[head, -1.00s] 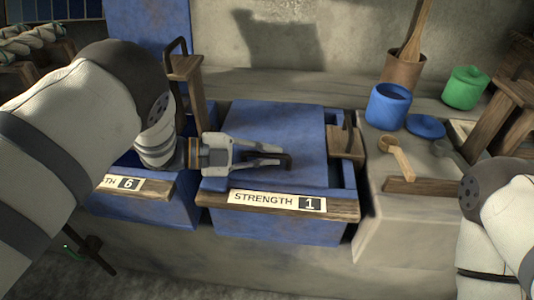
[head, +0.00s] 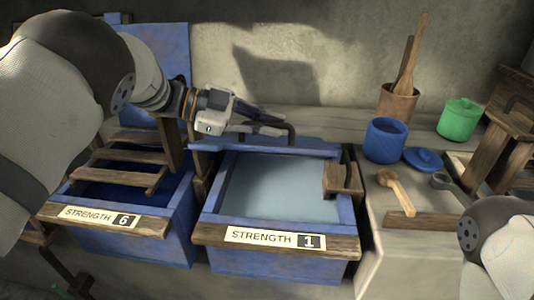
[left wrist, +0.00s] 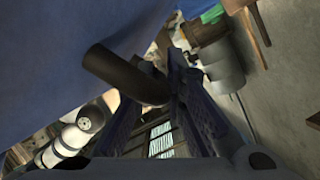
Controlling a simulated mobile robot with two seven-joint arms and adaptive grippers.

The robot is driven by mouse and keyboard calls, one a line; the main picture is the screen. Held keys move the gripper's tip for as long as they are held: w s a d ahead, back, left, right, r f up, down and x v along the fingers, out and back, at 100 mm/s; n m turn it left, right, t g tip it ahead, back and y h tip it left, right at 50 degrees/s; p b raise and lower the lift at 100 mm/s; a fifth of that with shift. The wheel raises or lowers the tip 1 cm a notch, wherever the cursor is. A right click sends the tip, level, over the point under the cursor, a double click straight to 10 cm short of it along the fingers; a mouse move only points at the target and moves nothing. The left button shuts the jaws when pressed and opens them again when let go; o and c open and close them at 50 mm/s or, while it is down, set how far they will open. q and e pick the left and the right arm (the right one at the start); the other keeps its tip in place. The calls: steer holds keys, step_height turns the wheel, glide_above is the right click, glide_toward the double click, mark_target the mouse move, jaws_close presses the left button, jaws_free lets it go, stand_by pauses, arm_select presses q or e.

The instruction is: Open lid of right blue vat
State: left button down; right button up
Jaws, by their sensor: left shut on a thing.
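The right blue vat (head: 225,258), labelled STRENGTH 1, stands front centre in the head view, its pale liquid (head: 270,188) exposed. Its blue lid (head: 310,143) is raised at the back and shows nearly edge-on as a thin band. In the left wrist view the lid (left wrist: 50,50) is a broad blue surface. My left gripper (head: 272,123) is shut on the lid's dark handle (head: 291,134), above the vat's back edge. The handle (left wrist: 125,75) also runs to the fingers (left wrist: 180,105) in the wrist view. My right gripper is out of view.
A left vat (head: 130,245) labelled STRENGTH 6 has wooden slats over it and a blue panel (head: 165,50) upright behind. A wooden block (head: 342,180) sits on the right vat's right rim.

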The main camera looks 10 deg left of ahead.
arm_select(q)
steer(key=shift+w+r+n+b, duration=0.4)
steer(key=shift+w+r+b, duration=0.3)
steer(key=shift+w+r, duration=0.25)
steer(key=shift+w+r+g, duration=0.3)
steer(key=shift+r, duration=0.3)
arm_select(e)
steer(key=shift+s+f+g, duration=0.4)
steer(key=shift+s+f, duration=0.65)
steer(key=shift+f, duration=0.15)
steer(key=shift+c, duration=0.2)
